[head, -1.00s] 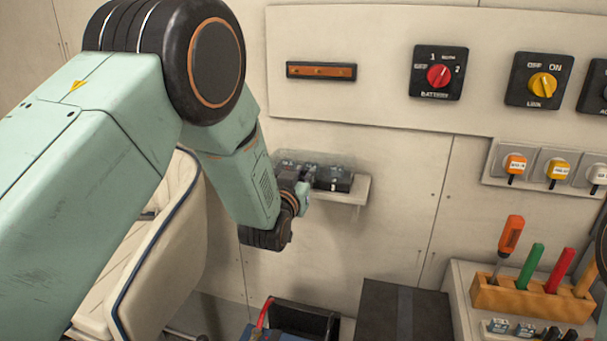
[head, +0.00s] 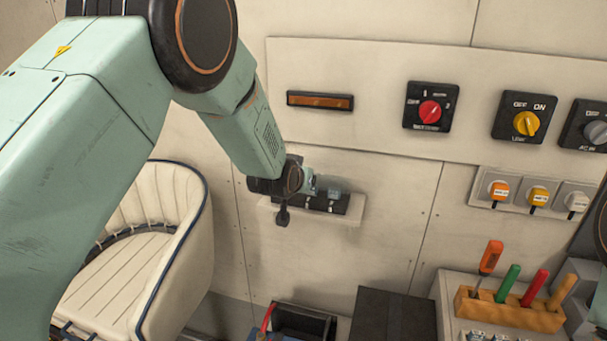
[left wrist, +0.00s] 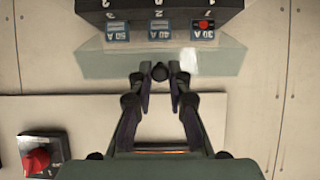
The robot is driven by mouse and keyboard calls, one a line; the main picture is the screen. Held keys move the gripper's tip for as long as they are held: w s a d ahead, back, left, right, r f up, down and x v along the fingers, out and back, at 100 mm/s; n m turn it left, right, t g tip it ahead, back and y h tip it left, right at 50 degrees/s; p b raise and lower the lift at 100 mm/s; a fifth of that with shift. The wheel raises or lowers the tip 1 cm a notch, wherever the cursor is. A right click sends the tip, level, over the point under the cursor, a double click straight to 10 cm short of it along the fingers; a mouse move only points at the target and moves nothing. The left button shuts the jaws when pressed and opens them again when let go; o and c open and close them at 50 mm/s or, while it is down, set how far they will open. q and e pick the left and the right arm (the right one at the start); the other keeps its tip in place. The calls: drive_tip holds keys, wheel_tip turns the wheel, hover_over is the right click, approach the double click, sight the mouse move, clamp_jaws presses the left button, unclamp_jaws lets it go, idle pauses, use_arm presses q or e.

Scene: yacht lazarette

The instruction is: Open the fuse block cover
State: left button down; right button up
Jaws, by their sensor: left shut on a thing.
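The fuse block (head: 340,204) is a dark box on a small white wall shelf. In the left wrist view the fuse block (left wrist: 165,12) shows at the top, upside down, with 50 A, 40 A and 30 A labels and a red spot on the last. Its cover (left wrist: 110,62) is a clear plate reaching from the block toward my gripper; its exact angle is hard to tell. My left gripper (left wrist: 160,80) is shut on the small dark knob (left wrist: 160,70) at the cover's edge. In the head view my left gripper (head: 312,184) is at the block's upper left. My right gripper is out of view.
A wall panel above holds an amber strip (head: 320,101), a red switch (head: 430,112) and a yellow switch (head: 526,123). A white seat (head: 150,240) stands left. A tool holder (head: 508,308) is at lower right, and an open dark bin (head: 300,318) below.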

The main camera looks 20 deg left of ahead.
use_arm(q)
drive_tip(key=shift+w+r+g+p, duration=0.2)
drive_tip(key=shift+r+g+p, duration=0.2)
drive_tip(key=shift+r+p, duration=0.15)
drive_tip(key=shift+f, duration=0.1)
drive_tip(key=c, duration=1.3)
unclamp_jaws()
drive_tip(key=v, duration=1.2)
